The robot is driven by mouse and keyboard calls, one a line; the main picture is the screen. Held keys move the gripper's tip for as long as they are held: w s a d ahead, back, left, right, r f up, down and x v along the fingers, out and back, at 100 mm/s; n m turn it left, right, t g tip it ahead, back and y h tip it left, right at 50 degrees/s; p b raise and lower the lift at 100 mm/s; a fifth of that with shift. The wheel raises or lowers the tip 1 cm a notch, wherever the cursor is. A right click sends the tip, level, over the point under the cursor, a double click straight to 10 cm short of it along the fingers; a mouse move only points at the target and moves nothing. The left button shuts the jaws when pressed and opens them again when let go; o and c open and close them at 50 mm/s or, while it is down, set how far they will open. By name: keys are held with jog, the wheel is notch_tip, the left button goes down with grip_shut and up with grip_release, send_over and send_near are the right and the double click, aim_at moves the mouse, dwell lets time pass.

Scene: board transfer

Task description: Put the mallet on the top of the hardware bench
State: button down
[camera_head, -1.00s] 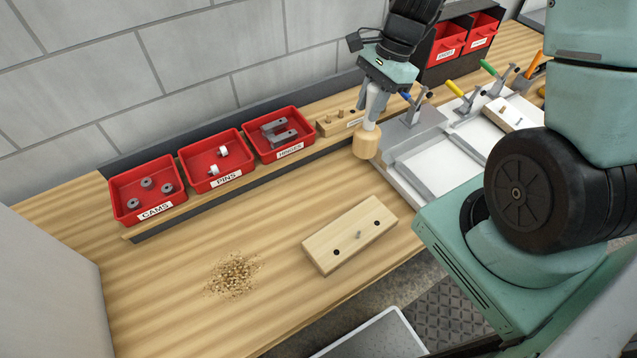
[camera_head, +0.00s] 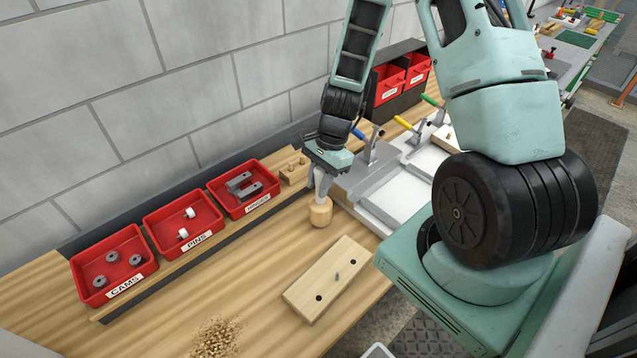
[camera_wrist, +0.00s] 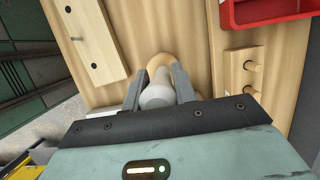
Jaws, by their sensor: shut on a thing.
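The mallet has a pale wooden head (camera_head: 320,212) and a light grey handle. My gripper (camera_head: 321,182) is shut on the handle, with the head hanging down over the hardware bench's wooden top (camera_head: 190,300). Whether the head touches the top or hangs just above it, I cannot tell. In the wrist view the grey handle (camera_wrist: 157,96) lies between the two dark fingers, and part of the wooden head shows beyond it. My fingers hide part of the handle.
A drilled wooden board (camera_head: 328,278) lies in front of the mallet. A pegged block (camera_head: 294,167) and red bins of hinges (camera_head: 245,190), pins (camera_head: 184,222) and cams (camera_head: 113,262) stand behind. A clamp fixture (camera_head: 385,192) is at right. Shavings (camera_head: 217,338) lie at front left.

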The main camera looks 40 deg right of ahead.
jog(key=shift+f, duration=0.45)
jog(key=shift+f, duration=0.15)
jog(key=c, duration=1.1)
grip_release()
